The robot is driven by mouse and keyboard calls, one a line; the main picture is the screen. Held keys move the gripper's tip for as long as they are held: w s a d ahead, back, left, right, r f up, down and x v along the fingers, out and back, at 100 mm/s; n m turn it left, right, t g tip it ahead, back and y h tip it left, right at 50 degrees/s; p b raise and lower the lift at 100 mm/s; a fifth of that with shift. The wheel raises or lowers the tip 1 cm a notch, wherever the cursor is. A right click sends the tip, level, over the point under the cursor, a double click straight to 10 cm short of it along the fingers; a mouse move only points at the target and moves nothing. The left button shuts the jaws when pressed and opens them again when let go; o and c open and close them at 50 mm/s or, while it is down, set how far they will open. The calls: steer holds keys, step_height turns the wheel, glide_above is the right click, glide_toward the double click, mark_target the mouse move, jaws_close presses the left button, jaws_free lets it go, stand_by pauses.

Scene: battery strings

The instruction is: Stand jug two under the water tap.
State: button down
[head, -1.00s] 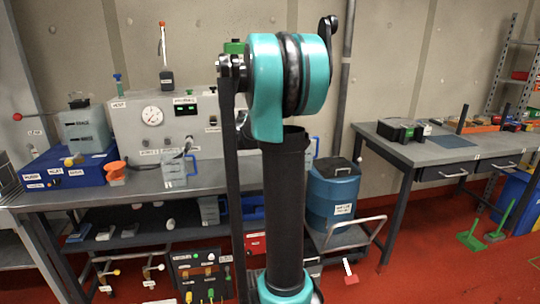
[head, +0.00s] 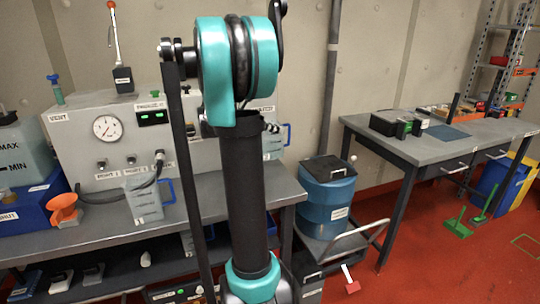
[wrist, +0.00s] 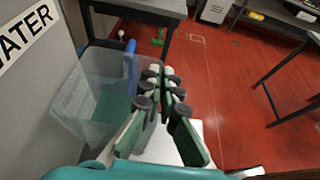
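A clear jug (wrist: 92,100) with a blue handle (wrist: 130,66) stands beside a grey panel marked WATER (wrist: 24,38) in the wrist view. In the head view, a jug with a blue handle (head: 287,136) shows at the panel's right end, partly behind my arm. Its number cannot be read. Whether a finger touches the jug cannot be told. Another jug (head: 145,200) stands on the bench before the panel. No tap shows clearly.
A second table (head: 425,148) is farther right.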

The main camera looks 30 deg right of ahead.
glide_above(276, 158)
steer(key=shift+f, duration=3.6)
steer(key=c, duration=1.7)
jaws_free()
steer(key=shift+f, duration=0.1)
steer(key=shift+w+a, duration=0.1)
steer(key=shift+a, duration=0.1)
steer(key=v, duration=1.2)
steer(key=shift+d, duration=0.1)
